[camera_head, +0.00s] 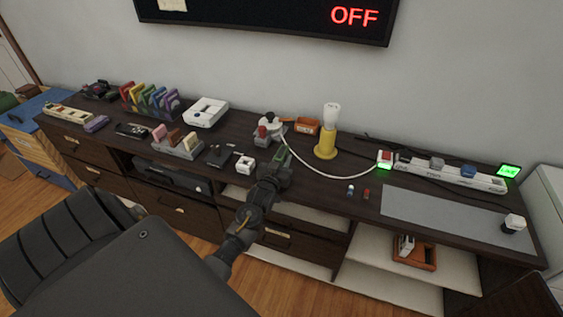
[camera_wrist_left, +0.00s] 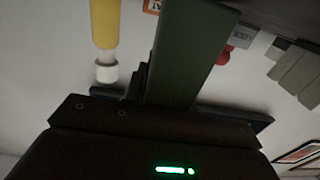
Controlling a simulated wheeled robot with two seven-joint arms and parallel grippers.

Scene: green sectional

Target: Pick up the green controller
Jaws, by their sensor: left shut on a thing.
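The green controller (camera_wrist_left: 190,55) is a long flat dark green bar in the left wrist view, rising from between the jaws. My left gripper (camera_head: 279,168) is shut on it over the front part of the dark sideboard top, left of the yellow lamp. In the head view only a small green part of the controller (camera_head: 285,157) shows at the jaws; the rest is hidden by the gripper. I cannot tell whether it still touches the sideboard. My right gripper is not in view.
A small white box (camera_head: 246,164) and dark items lie just left. A grey mat (camera_head: 455,215) lies at right, mostly bare. A dark screen reading OFF (camera_head: 270,18) hangs above.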

